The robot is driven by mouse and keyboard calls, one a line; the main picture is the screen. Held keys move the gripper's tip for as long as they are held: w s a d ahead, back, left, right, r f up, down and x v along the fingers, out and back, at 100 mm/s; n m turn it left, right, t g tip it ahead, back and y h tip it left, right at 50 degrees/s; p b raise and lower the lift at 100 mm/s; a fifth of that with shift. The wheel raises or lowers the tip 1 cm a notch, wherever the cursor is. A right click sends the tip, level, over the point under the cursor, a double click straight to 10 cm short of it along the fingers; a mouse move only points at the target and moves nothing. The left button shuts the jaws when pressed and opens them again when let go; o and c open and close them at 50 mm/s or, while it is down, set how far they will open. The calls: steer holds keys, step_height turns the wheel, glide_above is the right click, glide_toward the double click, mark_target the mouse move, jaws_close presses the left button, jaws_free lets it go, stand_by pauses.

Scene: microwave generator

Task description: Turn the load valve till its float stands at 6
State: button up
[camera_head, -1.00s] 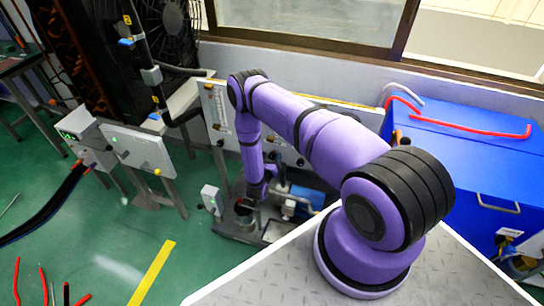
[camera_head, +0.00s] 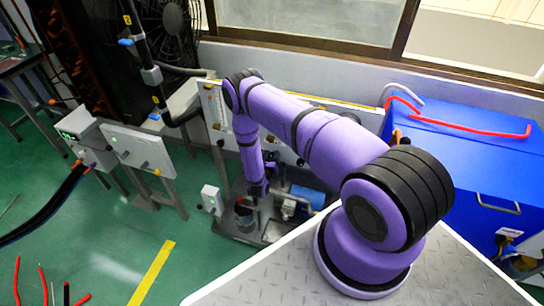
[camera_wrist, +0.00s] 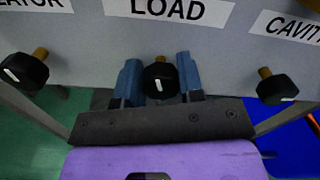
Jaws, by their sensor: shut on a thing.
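The load valve is a black knob (camera_wrist: 161,80) under the LOAD label (camera_wrist: 168,10) in the wrist view. It has a brass stem and a white mark on its front, near the lower edge. My gripper (camera_wrist: 161,82) has its two blue fingers on either side of this knob and is shut on it. In the head view my arm hides the knob. The white flow-meter panel (camera_head: 214,108) stands behind my arm there, partly covered. The float and its scale reading are too small to read.
In the wrist view a black knob (camera_wrist: 24,72) stands on the left and another (camera_wrist: 277,87) on the right under the CAVITY label (camera_wrist: 290,27). In the head view a blue chest (camera_head: 470,150) stands at the right, and a pump base (camera_head: 235,228) lies below the panel.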

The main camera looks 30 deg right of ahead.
steer(key=shift+n, duration=0.4)
steer(key=o, duration=0.9)
steer(key=shift+o, duration=0.2)
steer(key=shift+a, duration=0.1)
steer(key=v, duration=1)
steer(key=shift+s+a, duration=0.3)
